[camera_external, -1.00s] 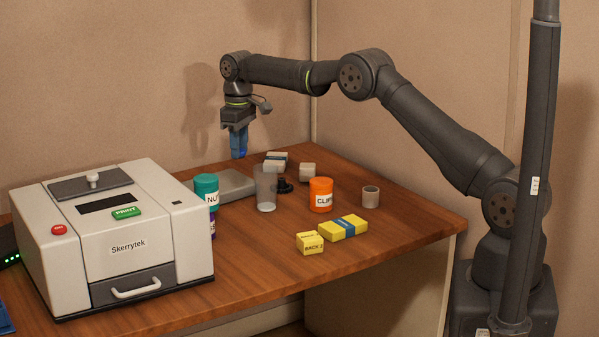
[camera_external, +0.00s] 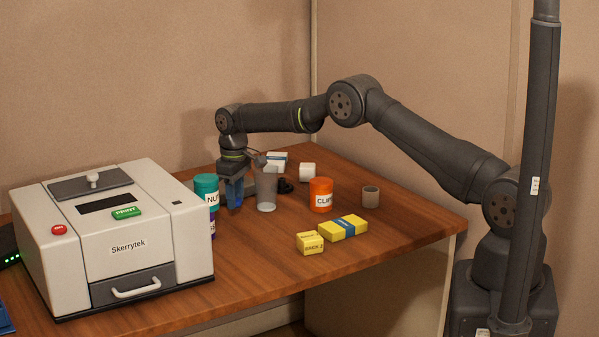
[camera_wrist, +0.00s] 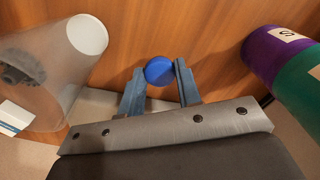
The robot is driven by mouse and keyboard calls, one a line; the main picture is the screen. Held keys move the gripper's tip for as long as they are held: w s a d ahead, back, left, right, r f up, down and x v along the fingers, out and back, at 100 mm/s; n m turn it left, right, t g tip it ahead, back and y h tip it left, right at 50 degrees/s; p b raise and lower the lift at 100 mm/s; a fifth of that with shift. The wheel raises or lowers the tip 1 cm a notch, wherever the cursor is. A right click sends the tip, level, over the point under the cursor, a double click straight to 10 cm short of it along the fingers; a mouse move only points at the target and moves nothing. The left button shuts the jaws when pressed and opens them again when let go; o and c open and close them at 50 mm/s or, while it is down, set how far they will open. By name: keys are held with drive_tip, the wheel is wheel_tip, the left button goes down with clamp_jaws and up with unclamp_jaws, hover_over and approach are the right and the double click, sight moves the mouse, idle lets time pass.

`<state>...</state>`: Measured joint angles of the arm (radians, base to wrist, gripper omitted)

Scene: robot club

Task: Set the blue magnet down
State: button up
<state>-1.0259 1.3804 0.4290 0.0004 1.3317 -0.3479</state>
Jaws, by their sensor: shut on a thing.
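The blue magnet (camera_wrist: 159,70) is a round blue disc between my gripper's fingertips in the wrist view. My gripper (camera_external: 234,205) is shut on it and points down, low over the wooden table (camera_external: 283,240). I cannot tell whether the magnet touches the tabletop. The gripper (camera_wrist: 160,68) is between the clear cup (camera_external: 266,192) and the stacked teal jar (camera_external: 206,186) and purple jar (camera_external: 212,222).
The clear cup (camera_wrist: 62,65) and the purple jar (camera_wrist: 270,55) flank my fingers closely. An orange jar (camera_external: 321,195), a small grey cup (camera_external: 370,196) and yellow boxes (camera_external: 343,228) stand to the right. A white printer (camera_external: 125,235) fills the left. The front middle table is clear.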

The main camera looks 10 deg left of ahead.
drive_tip(key=shift+f, duration=1.2)
drive_tip(key=shift+f, duration=0.15)
drive_tip(key=o, duration=0.9)
drive_tip(key=shift+o, duration=0.2)
wheel_tip(320, 180, up, 12)
wheel_tip(320, 180, down, 12)
drive_tip(key=shift+r, duration=1.9)
